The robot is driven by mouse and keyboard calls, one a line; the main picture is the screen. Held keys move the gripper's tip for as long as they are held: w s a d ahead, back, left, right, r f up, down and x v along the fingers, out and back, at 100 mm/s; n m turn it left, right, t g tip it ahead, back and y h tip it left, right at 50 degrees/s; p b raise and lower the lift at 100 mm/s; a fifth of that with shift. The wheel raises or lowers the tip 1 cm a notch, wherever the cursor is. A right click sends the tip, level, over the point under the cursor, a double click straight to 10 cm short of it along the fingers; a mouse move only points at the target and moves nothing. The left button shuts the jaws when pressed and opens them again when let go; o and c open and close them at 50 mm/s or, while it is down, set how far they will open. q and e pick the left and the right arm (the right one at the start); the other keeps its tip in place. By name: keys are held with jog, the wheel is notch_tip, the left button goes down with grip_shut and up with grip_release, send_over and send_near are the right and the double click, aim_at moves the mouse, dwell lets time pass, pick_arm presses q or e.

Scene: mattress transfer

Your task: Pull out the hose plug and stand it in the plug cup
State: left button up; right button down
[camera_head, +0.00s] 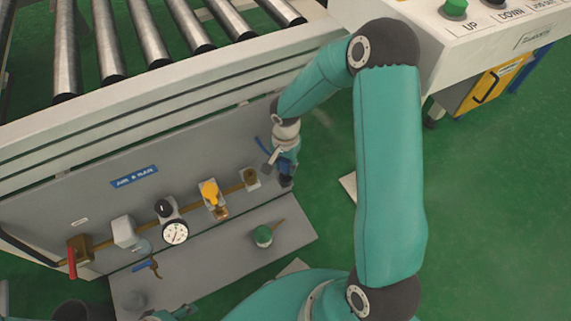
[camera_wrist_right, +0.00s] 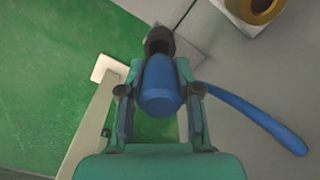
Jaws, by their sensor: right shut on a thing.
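My right gripper (camera_head: 281,167) is shut on the blue hose plug (camera_wrist_right: 160,88), just right of the panel's end fitting. In the right wrist view the plug lies between both fingers (camera_wrist_right: 158,92), its dark end towards the top. A short blue hose (camera_wrist_right: 255,118) trails to the right. The brass-ringed socket (camera_wrist_right: 257,8) shows apart from the plug; it is also on the panel in the head view (camera_head: 250,178). A dark round container (camera_head: 76,311), perhaps the plug cup, is cut off at the bottom left. Teal parts, perhaps my left gripper (camera_head: 172,315), show at the bottom edge; their opening is unclear.
The grey panel (camera_head: 110,208) carries a brass pipe, red-handled valve (camera_head: 72,262), gauge (camera_head: 175,233) and yellow valve (camera_head: 210,192). A green-topped can (camera_head: 263,236) with a thin spout stands on the shelf (camera_head: 215,262). Rollers (camera_head: 150,35) lie above; green floor is open at right.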

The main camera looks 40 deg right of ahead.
jog(key=shift+f+b, duration=1.85)
jog(key=shift+b, duration=0.4)
jog(key=c, duration=0.7)
grip_release()
notch_tip(320, 180, up, 12)
